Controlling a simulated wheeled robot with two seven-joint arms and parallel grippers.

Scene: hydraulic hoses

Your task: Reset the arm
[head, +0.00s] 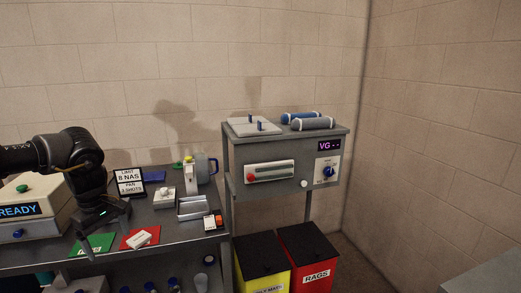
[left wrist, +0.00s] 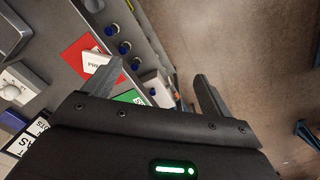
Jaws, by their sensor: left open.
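My left gripper (head: 100,222) hangs from my black arm over the front left of the grey bench (head: 180,222). In the left wrist view its two fingers (left wrist: 152,78) stand wide apart with nothing between them. A green mat (head: 88,250) lies just below and in front of the gripper. A red mat (head: 128,243) with a white labelled block (head: 139,241) on it lies to the right. The red mat also shows in the left wrist view (left wrist: 75,52), left of the fingers. My right gripper is not in view.
A READY box (head: 30,205) stands at the left, close to my arm. A sign (head: 130,182), a grey tray (head: 191,208) and a blue-grey jug (head: 203,168) stand on the bench. A grey cabinet (head: 280,195) stands right, behind yellow (head: 262,280) and red (head: 315,273) bins.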

